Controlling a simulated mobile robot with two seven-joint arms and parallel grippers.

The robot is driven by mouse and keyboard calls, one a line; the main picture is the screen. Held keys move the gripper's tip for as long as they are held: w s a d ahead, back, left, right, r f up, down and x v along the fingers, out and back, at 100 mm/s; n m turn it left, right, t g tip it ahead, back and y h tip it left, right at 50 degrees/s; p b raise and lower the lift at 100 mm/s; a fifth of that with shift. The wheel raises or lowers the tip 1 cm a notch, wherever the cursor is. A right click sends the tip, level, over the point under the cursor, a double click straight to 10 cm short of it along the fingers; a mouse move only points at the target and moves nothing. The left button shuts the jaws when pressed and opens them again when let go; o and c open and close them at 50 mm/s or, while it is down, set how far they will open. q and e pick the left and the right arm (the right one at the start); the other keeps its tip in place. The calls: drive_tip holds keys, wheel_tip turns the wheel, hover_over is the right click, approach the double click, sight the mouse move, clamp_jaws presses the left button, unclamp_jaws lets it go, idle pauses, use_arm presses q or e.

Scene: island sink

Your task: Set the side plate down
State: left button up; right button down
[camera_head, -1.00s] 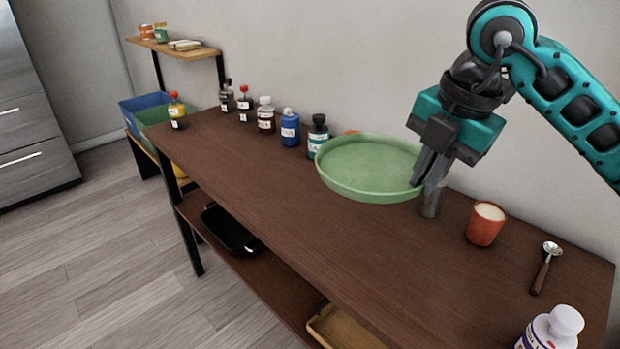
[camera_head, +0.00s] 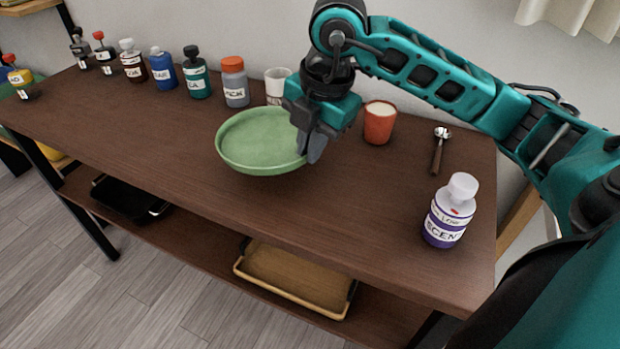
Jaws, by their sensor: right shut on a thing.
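The side plate (camera_head: 262,142) is a round green dish with a raised rim, near the middle of the dark wooden table (camera_head: 330,218). My right gripper (camera_head: 308,150) is shut on the plate's right rim, with its arm coming in from the right. The plate looks close to level and low over the tabletop. I cannot tell whether its underside touches the wood. My left gripper is not in view.
Several labelled bottles stand along the back, among them an orange-capped one (camera_head: 234,82). The tabletop front of the plate is clear.

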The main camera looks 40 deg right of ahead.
sight(307, 187)
wheel_tip(307, 187, down, 6)
drive_tip(key=shift+f+b, duration=0.15)
drive_tip(key=shift+b, duration=0.45)
drive_tip(key=c, duration=1.2)
unclamp_jaws()
drive_tip(key=r+p, duration=0.1)
drive_tip(key=r, duration=0.3)
drive_tip(key=s+r+p, duration=0.1)
drive_tip(key=r, duration=0.3)
drive_tip(key=s+r, duration=0.1)
drive_tip(key=r, duration=0.3)
drive_tip(key=shift+s+d+p, duration=0.15)
drive_tip(key=shift+d+p, duration=0.2)
drive_tip(key=shift+p, duration=0.05)
drive_tip(key=shift+s+f, duration=0.1)
